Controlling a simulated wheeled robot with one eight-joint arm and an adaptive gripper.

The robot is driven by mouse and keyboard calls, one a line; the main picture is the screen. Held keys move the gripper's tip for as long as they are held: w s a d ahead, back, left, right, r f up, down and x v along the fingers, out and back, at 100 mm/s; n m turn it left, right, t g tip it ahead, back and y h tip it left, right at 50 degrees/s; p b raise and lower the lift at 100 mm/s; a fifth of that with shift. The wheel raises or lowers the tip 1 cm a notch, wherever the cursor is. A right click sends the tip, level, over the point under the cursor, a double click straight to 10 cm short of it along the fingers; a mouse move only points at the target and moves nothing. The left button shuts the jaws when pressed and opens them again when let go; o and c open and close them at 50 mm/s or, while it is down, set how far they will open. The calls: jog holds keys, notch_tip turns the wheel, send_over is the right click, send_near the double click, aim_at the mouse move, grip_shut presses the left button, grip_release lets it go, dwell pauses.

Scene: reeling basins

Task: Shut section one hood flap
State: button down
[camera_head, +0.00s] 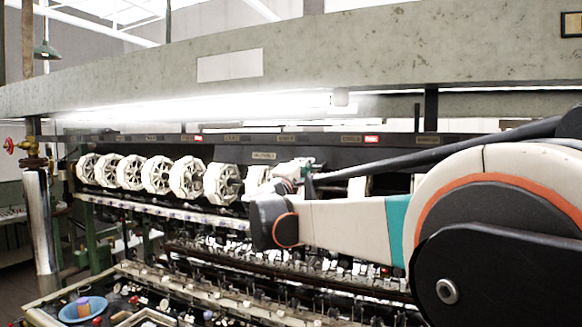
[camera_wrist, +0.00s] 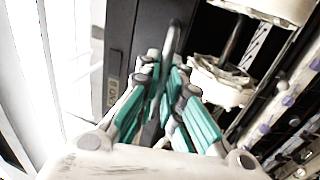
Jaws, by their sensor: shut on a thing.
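My gripper (camera_wrist: 165,95) has teal-padded fingers and is shut on a slim grey upright handle (camera_wrist: 172,38) in the wrist view. The handle stands against a dark panel (camera_wrist: 120,40), which appears to be the hood flap and carries a small label plate. How far the flap is open is unclear. In the head view my gripper (camera_head: 305,170) is small, beside the dark labelled hood (camera_head: 345,154) above the reels. My forearm hides the section behind it, and the fingers' contact is too small to tell there.
White reels (camera_head: 157,174) stand in a row below the hood; one reel (camera_wrist: 222,82) is close right of my gripper. Below run rails with several small fittings. A large beam (camera_head: 400,55) with a bright lamp is overhead. A blue dish (camera_head: 82,309) sits at lower left.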

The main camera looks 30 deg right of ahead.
jog(key=shift+w+d+f, duration=0.15)
jog(key=shift+d+f, duration=0.05)
jog(key=shift+f, duration=0.05)
jog(key=shift+w+d+f+b, duration=0.4)
jog(key=shift+d+f+b, duration=0.05)
jog(key=shift+d, duration=0.05)
jog(key=c, duration=2)
grip_release()
jog(key=shift+o, duration=0.8)
jog(key=shift+w+d+f, duration=0.1)
jog(key=shift+w+d, duration=0.05)
